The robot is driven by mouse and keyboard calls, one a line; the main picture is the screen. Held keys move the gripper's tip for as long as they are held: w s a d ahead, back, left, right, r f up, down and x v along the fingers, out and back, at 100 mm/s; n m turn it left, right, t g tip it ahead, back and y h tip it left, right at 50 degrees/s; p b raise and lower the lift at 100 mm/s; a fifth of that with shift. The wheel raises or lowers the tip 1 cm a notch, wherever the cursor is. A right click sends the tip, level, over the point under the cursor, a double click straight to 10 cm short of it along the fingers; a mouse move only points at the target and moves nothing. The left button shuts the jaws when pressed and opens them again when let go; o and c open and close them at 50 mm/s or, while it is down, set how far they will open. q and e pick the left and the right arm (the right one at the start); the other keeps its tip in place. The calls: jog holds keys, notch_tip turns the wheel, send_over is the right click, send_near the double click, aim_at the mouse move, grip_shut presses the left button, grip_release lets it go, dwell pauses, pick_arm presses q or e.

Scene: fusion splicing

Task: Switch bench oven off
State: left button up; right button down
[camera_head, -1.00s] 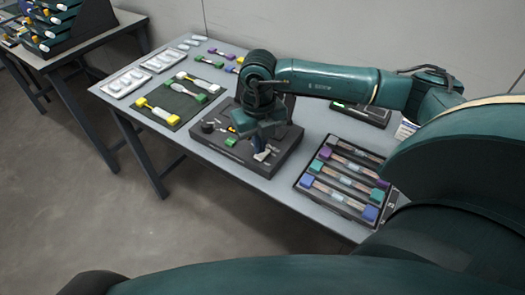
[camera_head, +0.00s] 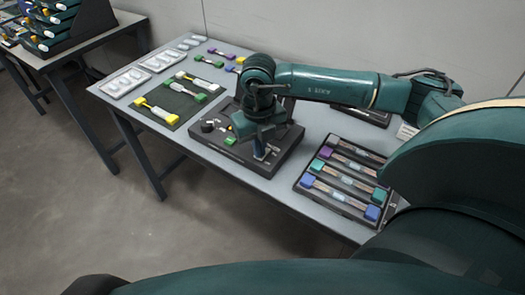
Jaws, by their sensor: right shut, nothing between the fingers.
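The dark, low box-shaped unit (camera_head: 212,143) in the middle of the table appears to be the bench oven. It has a round black knob, small green and yellow parts and a raised dark panel at its back. My right gripper (camera_head: 260,155) points down over the right front part of its top, shut with nothing in it. The fingertips are at or just above the surface; I cannot tell whether they touch. The gripper and wrist hide the unit's middle and any switch under them. My left gripper is not in view.
A black tray (camera_head: 299,187) with several coloured-ended pieces lies right of the unit. A dark mat (camera_head: 177,108) with yellow- and green-ended pieces and white trays (camera_head: 125,82) lie left. A second table (camera_head: 98,58) with a rack stands at far left.

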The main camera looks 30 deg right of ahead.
jog(key=shift+f, duration=0.25)
jog(key=shift+r, duration=0.1)
jog(key=shift+r+p, duration=0.55)
jog(key=shift+r, duration=0.3)
jog(key=shift+r+p, duration=1.7)
jog(key=shift+r, duration=0.95)
